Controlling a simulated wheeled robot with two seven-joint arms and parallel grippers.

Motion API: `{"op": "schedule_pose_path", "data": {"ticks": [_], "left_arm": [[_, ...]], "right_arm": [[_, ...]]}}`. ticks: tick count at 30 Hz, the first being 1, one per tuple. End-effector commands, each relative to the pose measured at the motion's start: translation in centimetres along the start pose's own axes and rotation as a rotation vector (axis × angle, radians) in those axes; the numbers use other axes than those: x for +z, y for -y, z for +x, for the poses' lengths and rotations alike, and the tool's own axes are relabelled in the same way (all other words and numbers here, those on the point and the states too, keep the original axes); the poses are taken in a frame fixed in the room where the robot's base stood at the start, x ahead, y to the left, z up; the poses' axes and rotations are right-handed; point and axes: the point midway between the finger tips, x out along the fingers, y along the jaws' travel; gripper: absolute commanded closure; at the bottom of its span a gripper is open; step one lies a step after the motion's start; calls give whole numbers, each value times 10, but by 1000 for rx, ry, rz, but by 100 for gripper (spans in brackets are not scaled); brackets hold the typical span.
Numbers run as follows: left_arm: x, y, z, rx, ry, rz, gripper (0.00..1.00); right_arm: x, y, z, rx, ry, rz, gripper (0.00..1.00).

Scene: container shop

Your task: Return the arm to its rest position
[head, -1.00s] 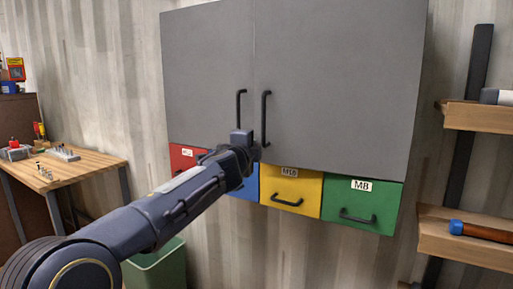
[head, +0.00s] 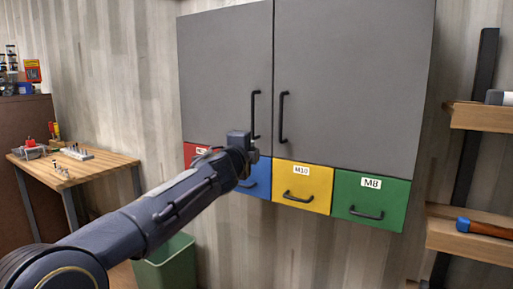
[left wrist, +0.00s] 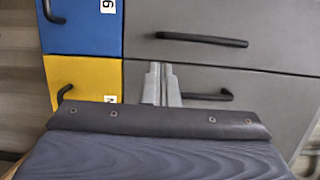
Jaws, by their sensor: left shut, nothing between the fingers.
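My left arm comes in from the lower left in the head view. Its gripper (head: 254,155) is in front of the grey cabinet (head: 350,75), just below the left door's black handle (head: 255,115). The right door's handle (head: 282,118) is a little to the right. Both doors look shut. In the left wrist view the gripper's pale fingers (left wrist: 160,72) are together and empty, in front of the grey doors and beside the yellow drawer (left wrist: 85,80). The gripper hides part of the blue drawer (head: 256,185) and red drawer (head: 193,152) in the head view. My right gripper is not in view.
Yellow (head: 315,178) and green (head: 395,190) drawers are shut beneath the cabinet. A green bin (head: 165,265) stands below the arm. A wooden workbench (head: 105,168) is at left, and wooden shelves (head: 475,235) at right. The wall below the drawers is clear.

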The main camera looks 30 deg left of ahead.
Motion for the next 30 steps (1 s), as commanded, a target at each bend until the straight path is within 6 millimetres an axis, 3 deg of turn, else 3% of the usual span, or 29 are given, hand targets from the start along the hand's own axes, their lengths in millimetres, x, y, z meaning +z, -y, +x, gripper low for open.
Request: {"op": "schedule_pose_path", "data": {"ticks": [12, 23, 26, 30], "left_arm": [[57, 1, -36, 2, 0, 1, 100], [65, -1, -42, 4, -1, -5, 100], [68, -4, -52, 29, 18, -90, 100], [68, -33, -98, 170, 98, -451, 100]], "right_arm": [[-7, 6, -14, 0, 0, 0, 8], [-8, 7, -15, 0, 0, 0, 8], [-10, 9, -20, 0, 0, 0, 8], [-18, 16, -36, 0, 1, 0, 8]]}}
